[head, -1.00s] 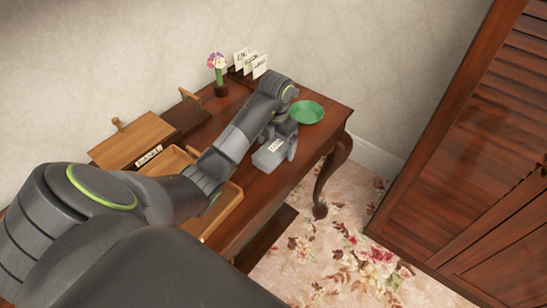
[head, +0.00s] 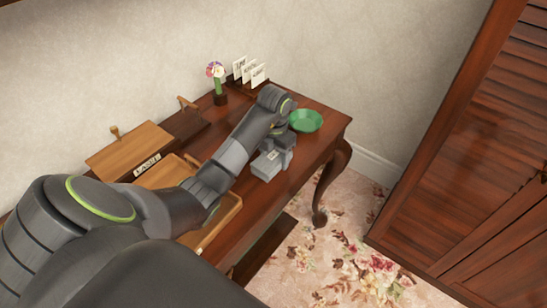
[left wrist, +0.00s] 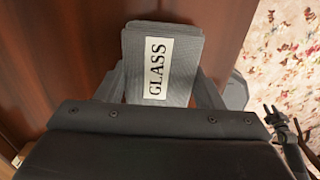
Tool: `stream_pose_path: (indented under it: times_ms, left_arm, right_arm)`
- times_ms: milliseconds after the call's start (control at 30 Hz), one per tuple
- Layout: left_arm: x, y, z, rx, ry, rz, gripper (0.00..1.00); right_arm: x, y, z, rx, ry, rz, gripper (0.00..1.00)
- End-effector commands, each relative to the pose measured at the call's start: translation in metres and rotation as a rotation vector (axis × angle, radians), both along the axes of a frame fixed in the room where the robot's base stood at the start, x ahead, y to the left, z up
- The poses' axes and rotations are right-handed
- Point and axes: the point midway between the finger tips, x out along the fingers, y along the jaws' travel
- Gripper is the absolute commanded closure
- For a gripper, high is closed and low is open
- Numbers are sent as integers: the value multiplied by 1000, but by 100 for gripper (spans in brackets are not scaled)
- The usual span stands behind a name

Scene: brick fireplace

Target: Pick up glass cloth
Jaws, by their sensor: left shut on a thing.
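The glass cloth (left wrist: 172,50) is a folded grey cloth with a white label reading "GLASS" in the left wrist view. In the head view the cloth (head: 266,165) is at the front edge of the wooden table, by the gripper. My left gripper (head: 276,155) is shut on it, with one finger on each side of the cloth in the left wrist view (left wrist: 160,88). I cannot tell whether the cloth is touching the tabletop.
A green bowl (head: 306,120) stands just behind the gripper on the table (head: 327,130). A louvred door (head: 480,150) is at right.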

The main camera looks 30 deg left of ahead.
Motion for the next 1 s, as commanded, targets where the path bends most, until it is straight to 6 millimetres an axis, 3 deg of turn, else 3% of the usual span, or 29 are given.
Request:
stream_pose_path:
  times_ms: [267,700,1000]
  left_arm:
    - [1,0,33,1,-3,0,61]
    - [0,0,88,0,-1,0,61]
    - [0,0,100,0,0,0,61]
  right_arm:
    - [0,0,19,0,1,0,64]
    - [-1,-2,75,-2,2,1,64]
    - [-2,-4,88,-5,3,1,64]
